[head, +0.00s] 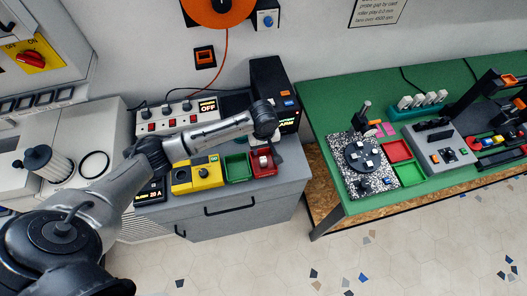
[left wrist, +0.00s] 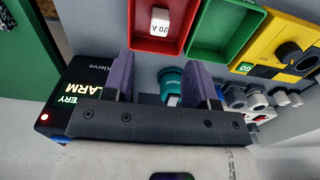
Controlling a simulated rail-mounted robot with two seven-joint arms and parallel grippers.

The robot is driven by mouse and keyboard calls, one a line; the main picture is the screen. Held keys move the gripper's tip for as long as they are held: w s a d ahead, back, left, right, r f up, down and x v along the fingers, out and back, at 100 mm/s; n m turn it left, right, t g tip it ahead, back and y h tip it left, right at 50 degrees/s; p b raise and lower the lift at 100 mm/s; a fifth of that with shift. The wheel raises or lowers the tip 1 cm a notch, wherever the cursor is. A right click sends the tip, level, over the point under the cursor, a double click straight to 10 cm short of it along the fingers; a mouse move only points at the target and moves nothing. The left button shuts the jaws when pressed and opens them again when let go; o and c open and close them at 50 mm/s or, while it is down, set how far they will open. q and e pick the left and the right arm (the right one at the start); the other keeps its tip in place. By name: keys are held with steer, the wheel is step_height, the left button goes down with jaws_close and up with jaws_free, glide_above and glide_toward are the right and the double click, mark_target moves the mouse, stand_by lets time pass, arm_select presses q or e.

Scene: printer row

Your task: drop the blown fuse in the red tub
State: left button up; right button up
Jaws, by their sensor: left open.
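The red tub (head: 262,170) stands at the right end of the row on the grey cabinet. In the left wrist view, the red tub (left wrist: 133,38) holds a white fuse (left wrist: 160,21) marked 20 A, lying on its floor. I cannot tell from its looks whether it is blown. My left gripper (head: 274,148) is over the back of the red tub in the head view. Its purple fingers (left wrist: 162,82) are spread apart, nothing is held between them, and they are apart from the fuse. My right gripper is out of view.
A green tub (head: 236,168) and a yellow box (head: 196,176) stand left of the red tub. A black device (head: 270,82) with an alarm display stands behind. A switch strip (head: 175,118) reads OFF. A green bench (head: 330,130) is to the right, across a gap.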

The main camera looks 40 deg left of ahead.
arm_select(q)
steer(key=s+d+f+m+t+h, duration=0.2)
steer(key=s+d+f+m, duration=0.2)
steer(key=s+d+m, duration=0.7)
steer(key=s+a+r+m+y, duration=0.1)
steer(key=s, duration=0.7)
steer(key=s+a+r+m+t, duration=0.1)
steer(key=s+r, duration=0.1)
steer(key=s, duration=0.7)
steer(key=shift+r+t+y, duration=0.25)
steer(key=shift+t+y, duration=0.05)
steer(key=shift+y, duration=0.1)
steer(key=shift+a, duration=0.1)
